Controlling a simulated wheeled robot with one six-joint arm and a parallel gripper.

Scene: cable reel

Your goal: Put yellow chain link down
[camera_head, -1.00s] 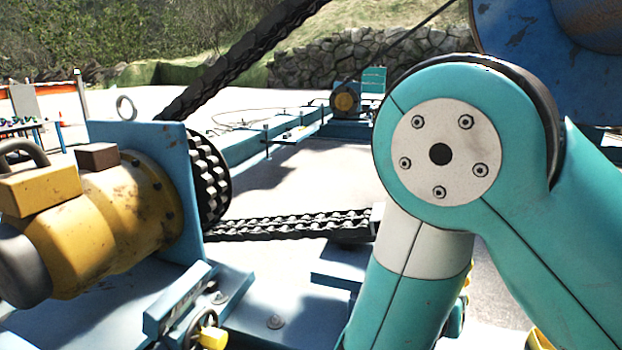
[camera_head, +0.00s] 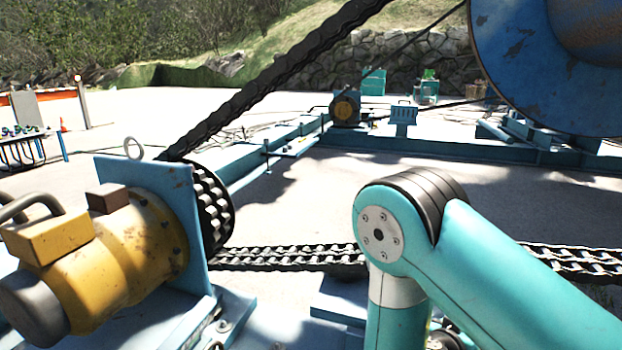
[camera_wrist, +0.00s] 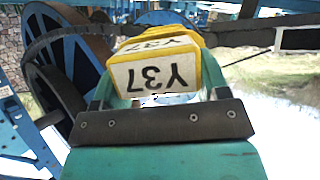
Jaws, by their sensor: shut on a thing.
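The yellow chain link (camera_wrist: 158,72) is in the wrist view, a yellow block with white faces marked "Y37", upside down in the picture. My gripper (camera_wrist: 158,92) is shut on it, with one finger at each side of the block. I cannot tell whether the link touches anything beyond the gripper. In the head view the gripper and the link are out of sight; only my teal arm shows at the lower right.
A yellow motor (camera_head: 115,245) with a toothed sprocket (camera_head: 210,210) stands at the left. A black chain (camera_head: 285,257) runs right from it, behind my arm; another length (camera_head: 290,65) rises diagonally. A large blue reel (camera_head: 540,75) fills the upper right. Open pale ground lies beyond.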

